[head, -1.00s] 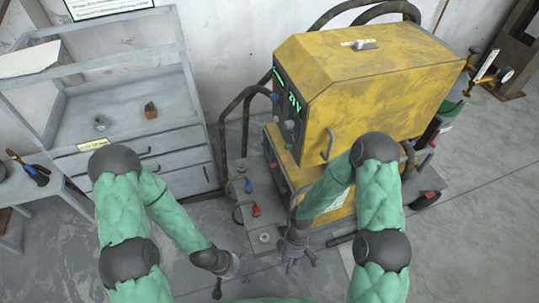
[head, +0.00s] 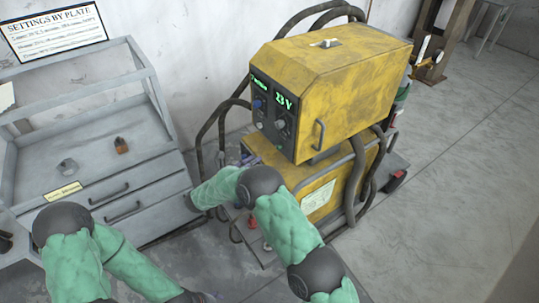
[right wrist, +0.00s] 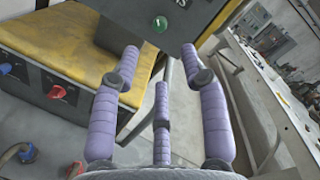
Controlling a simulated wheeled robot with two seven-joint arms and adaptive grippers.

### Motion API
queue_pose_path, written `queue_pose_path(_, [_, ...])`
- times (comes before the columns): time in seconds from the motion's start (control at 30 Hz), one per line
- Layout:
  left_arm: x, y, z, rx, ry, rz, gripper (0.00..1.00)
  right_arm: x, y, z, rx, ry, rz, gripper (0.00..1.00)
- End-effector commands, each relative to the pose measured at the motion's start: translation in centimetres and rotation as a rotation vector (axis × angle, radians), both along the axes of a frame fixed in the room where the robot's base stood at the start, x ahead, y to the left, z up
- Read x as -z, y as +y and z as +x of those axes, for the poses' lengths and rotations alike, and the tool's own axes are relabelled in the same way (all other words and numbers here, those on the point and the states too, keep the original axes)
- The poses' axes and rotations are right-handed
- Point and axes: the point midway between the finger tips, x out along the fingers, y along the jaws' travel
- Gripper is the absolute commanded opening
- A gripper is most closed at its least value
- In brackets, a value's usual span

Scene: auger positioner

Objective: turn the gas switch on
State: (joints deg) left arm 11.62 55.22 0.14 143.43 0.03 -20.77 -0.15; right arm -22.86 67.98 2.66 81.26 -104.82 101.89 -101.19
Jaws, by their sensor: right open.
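The yellow welding machine (head: 345,85) stands right of centre, with a dark front panel (head: 270,112) bearing green readouts and knobs. I cannot tell which control is the gas switch. In the right wrist view a red knob (right wrist: 57,91) and a blue knob (right wrist: 5,68) sit on the lower unit's front, and a round green control (right wrist: 160,23) sits on a dark panel above. My right gripper (head: 248,158) is near the machine's lower front, partly behind my forearm. Its purple fingers (right wrist: 172,75) are open and empty. My left gripper (head: 203,297) is mostly cut off at the bottom edge.
A grey drawer cabinet (head: 125,205) stands left, with small parts on top. Black hoses (head: 222,120) loop beside the machine. Coloured connectors (head: 267,247) sit low at its front. A gauge (head: 438,56) stands behind right. The floor at right is clear.

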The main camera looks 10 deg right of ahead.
Motion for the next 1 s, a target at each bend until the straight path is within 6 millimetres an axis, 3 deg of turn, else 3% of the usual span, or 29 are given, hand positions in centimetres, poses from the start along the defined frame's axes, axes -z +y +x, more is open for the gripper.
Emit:
queue_pose_path(0.17, [0.4,0.0,0.0,0.001,0.000,0.000,0.73,0.0,-1.5,0.8,0.004,-0.002,-0.004,0.45])
queue_pose_path(0.6, [2.0,0.0,0.0,0.000,0.000,0.000,0.73,0.1,-7.9,4.2,0.003,0.000,-0.001,0.45])
queue_pose_path(1.0, [2.3,0.0,0.0,0.000,0.000,0.000,0.73,-0.1,-9.4,5.1,0.000,0.000,-0.001,0.45])
